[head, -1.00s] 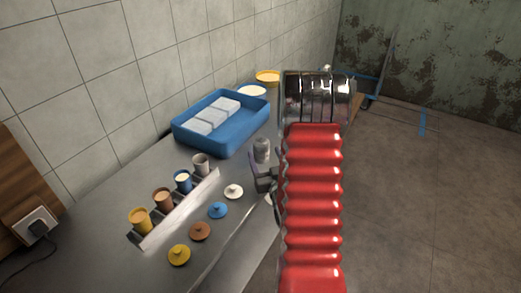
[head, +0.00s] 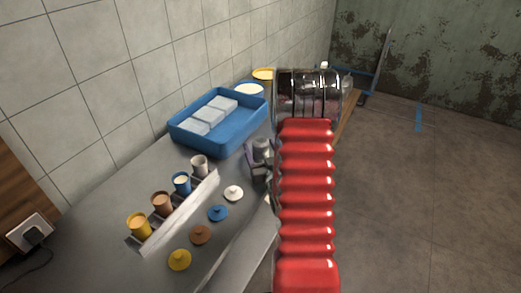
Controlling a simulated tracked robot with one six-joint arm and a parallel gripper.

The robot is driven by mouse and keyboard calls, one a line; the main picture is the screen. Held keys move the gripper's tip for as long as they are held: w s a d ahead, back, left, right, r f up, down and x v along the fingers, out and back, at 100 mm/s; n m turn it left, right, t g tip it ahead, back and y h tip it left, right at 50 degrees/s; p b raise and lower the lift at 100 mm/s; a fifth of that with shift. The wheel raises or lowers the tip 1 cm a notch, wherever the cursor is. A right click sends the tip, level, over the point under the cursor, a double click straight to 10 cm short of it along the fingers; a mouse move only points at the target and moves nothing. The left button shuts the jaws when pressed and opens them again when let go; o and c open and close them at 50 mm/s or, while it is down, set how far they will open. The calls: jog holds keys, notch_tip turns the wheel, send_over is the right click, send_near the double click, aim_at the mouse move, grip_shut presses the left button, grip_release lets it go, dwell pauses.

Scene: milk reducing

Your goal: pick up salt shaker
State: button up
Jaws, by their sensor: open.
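A small grey metal shaker (head: 262,146), which looks like the salt shaker, stands on the grey counter near the right corner of the blue tray. My gripper (head: 259,162) is open at the shaker, with a dark finger on its left side. The red sleeve and shiny joint of my arm hide the rest of the gripper. I cannot tell whether the fingers touch the shaker.
A blue tray (head: 177,131) with white blocks stands against the tiled wall. A rack (head: 196,212) holds several coloured cups. Lids, including a white lid (head: 233,193) and a blue lid (head: 217,213), lie in front. The counter's edge is close by.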

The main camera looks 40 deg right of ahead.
jog(key=shift+c, duration=0.4)
jog(key=c, duration=1.2)
jog(key=shift+r, duration=0.1)
jog(key=shift+r, duration=4.95)
